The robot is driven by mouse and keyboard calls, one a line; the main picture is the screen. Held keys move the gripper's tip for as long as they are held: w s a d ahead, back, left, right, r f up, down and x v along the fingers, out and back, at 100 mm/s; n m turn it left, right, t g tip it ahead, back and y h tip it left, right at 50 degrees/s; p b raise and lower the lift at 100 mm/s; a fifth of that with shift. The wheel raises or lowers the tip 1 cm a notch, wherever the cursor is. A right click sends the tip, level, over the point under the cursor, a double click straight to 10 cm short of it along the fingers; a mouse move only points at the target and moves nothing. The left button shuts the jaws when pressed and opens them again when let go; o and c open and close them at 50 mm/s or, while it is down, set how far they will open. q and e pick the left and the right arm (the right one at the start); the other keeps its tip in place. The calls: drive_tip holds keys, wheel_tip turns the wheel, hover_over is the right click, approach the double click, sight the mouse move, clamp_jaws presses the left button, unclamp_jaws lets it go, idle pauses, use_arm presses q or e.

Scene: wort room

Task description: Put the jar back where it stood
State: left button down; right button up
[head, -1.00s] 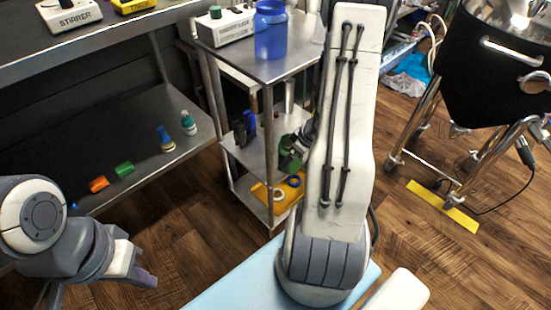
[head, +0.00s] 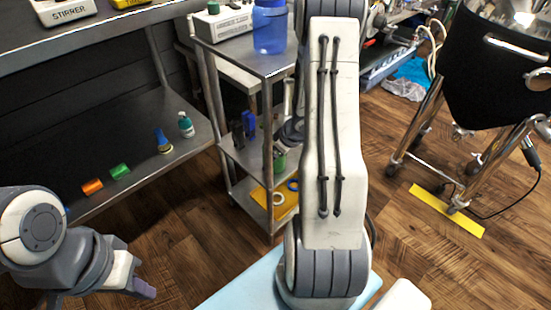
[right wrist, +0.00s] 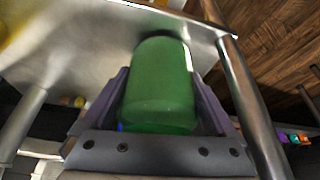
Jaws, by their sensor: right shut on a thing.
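A green jar (right wrist: 158,85) fills the middle of the right wrist view, between the two purple-grey fingers of my right gripper (right wrist: 162,100). The gripper is shut on it. In the head view only a small part of the green jar (head: 279,160) shows, at the cart's middle shelf, beside my right arm, which hides the rest and most of the gripper. I cannot tell whether the jar touches the shelf. My left gripper (head: 143,288) is low at the left, away from the cart, and its opening is not clear.
The metal cart (head: 270,72) carries a blue bottle (head: 270,28) on top, dark and blue items on the middle shelf, and a yellow tray (head: 259,195) with rings below. A bench shelf (head: 120,140) at left holds small items. A black vessel on a wheeled frame (head: 430,160) stands right.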

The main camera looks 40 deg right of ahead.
drive_tip(key=shift+f, duration=0.1)
drive_tip(key=o, duration=1.4)
drive_tip(key=shift+r, duration=0.4)
drive_tip(key=p+v, duration=0.9)
drive_tip(key=v, duration=0.2)
drive_tip(key=shift+s+r, duration=0.15)
drive_tip(key=shift+s, duration=0.1)
